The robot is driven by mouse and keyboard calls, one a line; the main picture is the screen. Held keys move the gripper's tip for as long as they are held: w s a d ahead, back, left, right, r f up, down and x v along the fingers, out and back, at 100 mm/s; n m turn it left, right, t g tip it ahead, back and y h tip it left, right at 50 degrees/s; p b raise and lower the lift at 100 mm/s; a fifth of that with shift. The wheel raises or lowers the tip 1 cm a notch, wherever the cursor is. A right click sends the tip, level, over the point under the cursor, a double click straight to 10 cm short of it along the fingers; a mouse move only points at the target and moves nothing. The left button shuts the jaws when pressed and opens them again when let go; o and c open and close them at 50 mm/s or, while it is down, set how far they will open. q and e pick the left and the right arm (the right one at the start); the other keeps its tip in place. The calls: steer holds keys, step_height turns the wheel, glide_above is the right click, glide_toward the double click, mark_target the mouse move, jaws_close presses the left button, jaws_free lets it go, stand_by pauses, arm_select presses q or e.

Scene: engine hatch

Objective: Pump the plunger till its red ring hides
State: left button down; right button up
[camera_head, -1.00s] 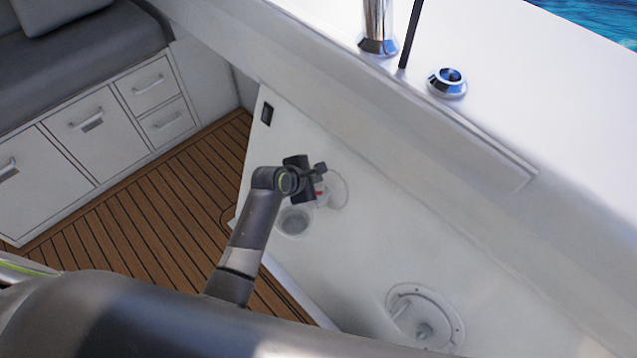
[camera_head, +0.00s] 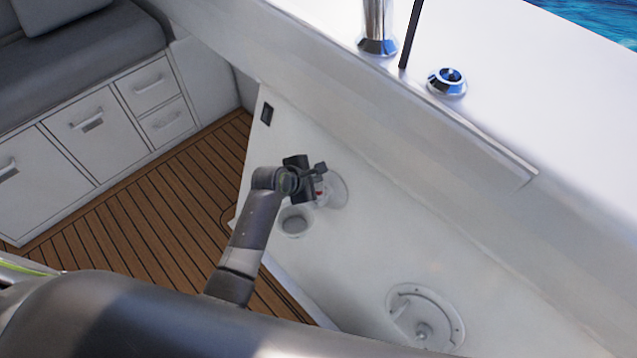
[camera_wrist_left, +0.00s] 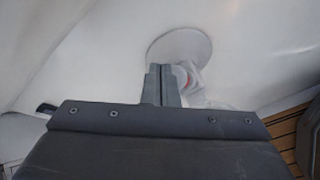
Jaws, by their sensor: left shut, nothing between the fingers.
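The plunger is mostly hidden behind my left gripper (camera_head: 318,172). A small patch of its red ring (camera_head: 319,193) shows just below the fingers in the head view. My right gripper is not in view.
A round recessed cup (camera_head: 294,222) sits just below the gripper in the white panel. A round hatch fitting (camera_head: 425,317) lies lower right. The white ledge (camera_head: 480,150) runs above. Wooden deck (camera_head: 150,225) and drawers (camera_head: 100,125) are at left.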

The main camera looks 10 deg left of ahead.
arm_select(q)
steer(key=shift+f, duration=0.15)
steer(key=shift+f, duration=0.25)
steer(key=shift+f+b, duration=0.35)
steer(key=shift+f, duration=0.7)
stand_by(1.1)
steer(key=shift+r, duration=0.1)
steer(key=shift+r+p, duration=1.35)
steer(key=shift+p, duration=0.4)
